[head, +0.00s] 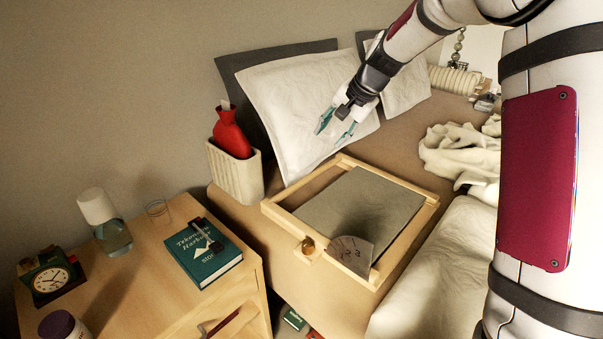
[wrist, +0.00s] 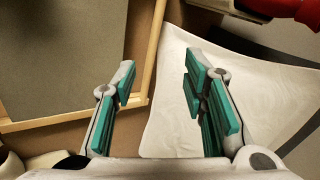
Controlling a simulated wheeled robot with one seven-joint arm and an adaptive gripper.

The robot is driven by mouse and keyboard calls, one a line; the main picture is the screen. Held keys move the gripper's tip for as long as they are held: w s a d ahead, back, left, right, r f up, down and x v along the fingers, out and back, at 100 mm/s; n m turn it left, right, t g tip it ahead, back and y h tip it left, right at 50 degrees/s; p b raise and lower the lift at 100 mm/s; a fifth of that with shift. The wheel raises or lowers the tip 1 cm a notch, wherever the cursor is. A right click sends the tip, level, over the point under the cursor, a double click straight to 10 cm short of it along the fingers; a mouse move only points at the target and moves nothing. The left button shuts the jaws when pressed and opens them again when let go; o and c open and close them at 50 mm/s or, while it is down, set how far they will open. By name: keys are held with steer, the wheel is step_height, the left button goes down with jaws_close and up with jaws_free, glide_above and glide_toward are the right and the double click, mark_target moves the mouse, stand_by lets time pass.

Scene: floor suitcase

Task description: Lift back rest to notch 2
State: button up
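The back rest is a grey panel (head: 362,207) in a light wooden frame (head: 283,218) on the bed. It lies about flat within the frame. A grey metal plate with notch marks (head: 352,252) stands at the frame's near side, beside a round brass knob (head: 308,246). My gripper (head: 335,128) is open and empty, above the white pillow beyond the frame's far edge. In the wrist view the open teal fingers (wrist: 162,98) show, with the grey panel (wrist: 60,55) and frame corner (wrist: 140,100) at left. The notched plate is not visible there.
A white pillow (head: 285,90) leans at the wall. A cream bin (head: 236,172) holds a red hot-water bottle (head: 231,133) left of the frame. Rumpled white bedding (head: 460,150) lies right.

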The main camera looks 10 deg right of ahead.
mark_target(311, 176)
steer(key=w+f+b, duration=0.2)
steer(key=w+f, duration=0.2)
steer(key=f, duration=0.3)
steer(key=w+a+f+m+b, duration=0.1)
steer(key=w+f+b, duration=0.1)
steer(key=w+f, duration=0.3)
steer(key=w+f+m+b, duration=0.1)
steer(key=w+f+b, duration=0.2)
steer(key=f, duration=0.8)
steer(key=shift+w+a+t+y, duration=0.15)
steer(key=shift+w+a, duration=0.05)
steer(key=shift+w, duration=0.3)
steer(key=shift+w+a+t+y, duration=0.15)
steer(key=shift+w, duration=0.3)
steer(key=shift+r, duration=0.1)
jaws_close()
